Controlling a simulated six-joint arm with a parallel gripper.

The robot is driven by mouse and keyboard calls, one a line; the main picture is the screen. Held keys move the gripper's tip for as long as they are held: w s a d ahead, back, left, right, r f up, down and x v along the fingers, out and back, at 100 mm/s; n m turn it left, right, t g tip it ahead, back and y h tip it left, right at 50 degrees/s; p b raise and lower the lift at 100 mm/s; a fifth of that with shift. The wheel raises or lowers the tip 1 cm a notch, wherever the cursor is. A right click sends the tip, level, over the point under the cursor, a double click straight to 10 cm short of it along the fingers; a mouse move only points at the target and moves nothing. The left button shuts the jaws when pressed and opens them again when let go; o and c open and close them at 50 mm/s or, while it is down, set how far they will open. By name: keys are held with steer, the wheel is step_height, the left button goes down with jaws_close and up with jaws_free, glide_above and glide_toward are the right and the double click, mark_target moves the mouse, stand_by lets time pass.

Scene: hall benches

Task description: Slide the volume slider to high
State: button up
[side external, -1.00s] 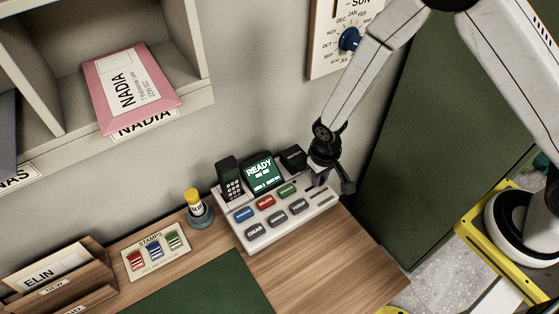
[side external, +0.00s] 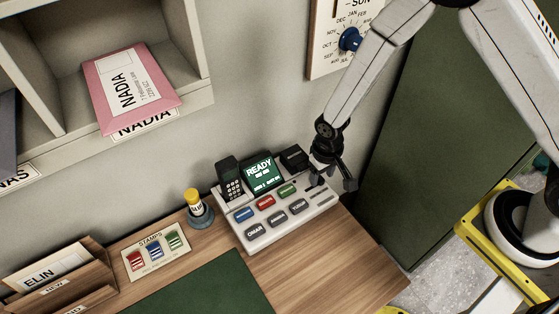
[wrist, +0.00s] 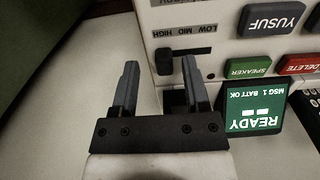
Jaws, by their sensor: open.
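The volume slider is on the right end of the pale console (side external: 303,223). In the wrist view its dark knob (wrist: 163,62) is at the left end of the dark slot (wrist: 203,51), the end beside the HIGH label, with the lettering upside down. My gripper (side external: 333,184) is open over that end of the console. In the wrist view my gripper (wrist: 159,64) has its fingers apart, with the knob between them and nearer the right finger. The right finger hides part of the slot. I cannot tell whether it touches the knob.
The lit READY screen (side external: 260,171), a handset (side external: 230,180) and several labelled buttons share the console. A glue bottle (side external: 196,205) stands to its left. A wall dial (side external: 349,39) hangs above. Bare wood (side external: 340,265) lies in front.

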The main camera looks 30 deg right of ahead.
mark_target(322, 177)
steer(key=shift+r, duration=3.65)
steer(key=shift+d+r, duration=0.1)
steer(key=shift+d, duration=0.05)
steer(key=s+d+r+t, duration=0.2)
steer(key=s+d+r, duration=0.6)
steer(key=d+r, duration=0.3)
steer(key=shift+d+t, duration=0.3)
